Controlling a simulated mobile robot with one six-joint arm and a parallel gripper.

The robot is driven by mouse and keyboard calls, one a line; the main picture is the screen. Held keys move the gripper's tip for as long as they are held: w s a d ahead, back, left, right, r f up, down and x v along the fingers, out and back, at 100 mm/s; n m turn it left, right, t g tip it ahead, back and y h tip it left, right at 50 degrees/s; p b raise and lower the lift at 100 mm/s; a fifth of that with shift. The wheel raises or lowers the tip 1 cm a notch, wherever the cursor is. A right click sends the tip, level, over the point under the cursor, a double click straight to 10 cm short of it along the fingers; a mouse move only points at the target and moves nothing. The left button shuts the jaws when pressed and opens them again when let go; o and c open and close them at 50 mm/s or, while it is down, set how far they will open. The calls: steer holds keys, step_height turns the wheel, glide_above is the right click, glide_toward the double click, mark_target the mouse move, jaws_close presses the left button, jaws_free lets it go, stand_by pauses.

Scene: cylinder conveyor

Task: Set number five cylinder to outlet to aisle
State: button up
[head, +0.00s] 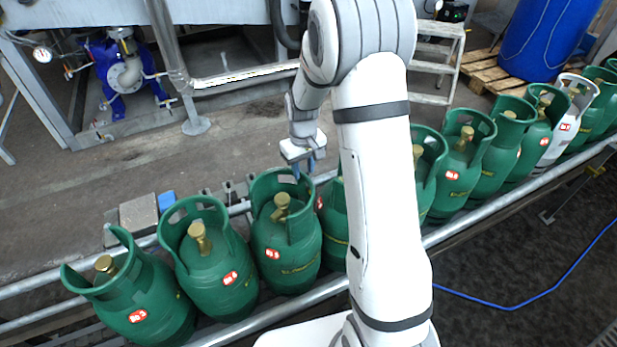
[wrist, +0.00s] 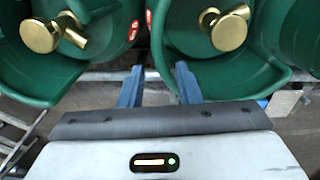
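Green gas cylinders with collars, brass valves and red number labels stand in a row on a conveyor (head: 286,301). The labels are too small to read surely, so I cannot tell which is number five. My gripper (head: 304,168) points down at the back of the third cylinder (head: 285,259) from the left. In the wrist view its two blue-grey fingers (wrist: 158,86) are apart, close to the collar of the right-hand cylinder (wrist: 225,78); I cannot tell whether they touch it. Another green cylinder (wrist: 50,75) is at left there. My arm hides part of the row. I cannot identify the outlet to aisle.
The leftmost cylinder (head: 140,300) leans somewhat in the picture. One white cylinder (head: 568,122) stands among green ones at right. Behind are a blue pump (head: 125,75), a step ladder (head: 437,62), and a blue drum (head: 545,35) on a pallet. A blue hose (head: 510,306) crosses the floor in front.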

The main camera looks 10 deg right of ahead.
step_height(320, 180, down, 5)
steer(key=shift+r, duration=0.1)
stand_by(0.3)
jaws_close()
